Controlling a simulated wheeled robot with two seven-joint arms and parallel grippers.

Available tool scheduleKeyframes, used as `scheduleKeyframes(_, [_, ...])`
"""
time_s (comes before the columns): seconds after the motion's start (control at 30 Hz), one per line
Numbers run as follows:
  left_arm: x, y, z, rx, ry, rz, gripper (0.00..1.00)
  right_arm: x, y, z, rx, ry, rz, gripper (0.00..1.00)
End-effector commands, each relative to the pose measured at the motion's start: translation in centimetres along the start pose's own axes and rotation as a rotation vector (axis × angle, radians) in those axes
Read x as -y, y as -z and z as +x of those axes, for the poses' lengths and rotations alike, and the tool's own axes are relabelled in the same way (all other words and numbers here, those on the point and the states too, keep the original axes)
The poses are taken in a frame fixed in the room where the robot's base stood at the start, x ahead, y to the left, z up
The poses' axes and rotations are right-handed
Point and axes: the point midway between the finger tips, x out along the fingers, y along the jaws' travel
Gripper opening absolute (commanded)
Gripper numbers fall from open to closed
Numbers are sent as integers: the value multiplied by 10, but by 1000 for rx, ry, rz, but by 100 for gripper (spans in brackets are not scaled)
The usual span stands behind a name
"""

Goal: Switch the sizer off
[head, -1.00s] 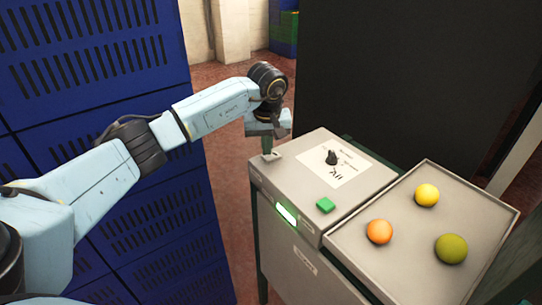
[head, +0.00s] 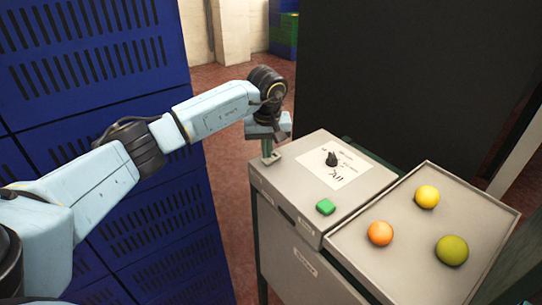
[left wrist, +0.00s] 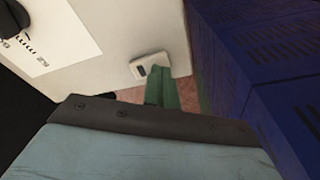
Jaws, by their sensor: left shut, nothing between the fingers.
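The sizer (head: 345,205) is a grey cabinet with a black knob (head: 331,159) on a white label and a green button (head: 325,206) on top. The small window on its front (head: 286,214) is dark. A small pale switch (head: 273,156) sits at the top's far left corner; it also shows in the left wrist view (left wrist: 140,70). My left gripper (head: 267,153) points down at this switch, its green fingers (left wrist: 163,92) shut and empty. I cannot tell whether the fingertips touch it. My right gripper is not in view.
A grey tray (head: 400,270) right of the sizer holds an orange fruit (head: 380,232), a yellow one (head: 427,196) and an olive-green one (head: 451,250). Blue slatted crates (head: 100,60) stack up at left. A dark panel (head: 410,70) stands behind the sizer.

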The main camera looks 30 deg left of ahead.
Motion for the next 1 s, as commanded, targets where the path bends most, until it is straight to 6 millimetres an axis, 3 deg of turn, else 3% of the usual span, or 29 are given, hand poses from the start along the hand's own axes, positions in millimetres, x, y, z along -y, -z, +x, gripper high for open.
scheduleKeyframes(0.7, [0, 9, -60, -1, 0, 0, 0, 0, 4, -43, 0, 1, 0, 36])
scheduleKeyframes(1.0, [0, 10, -63, 0, 1, 0, 0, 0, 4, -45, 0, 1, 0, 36])
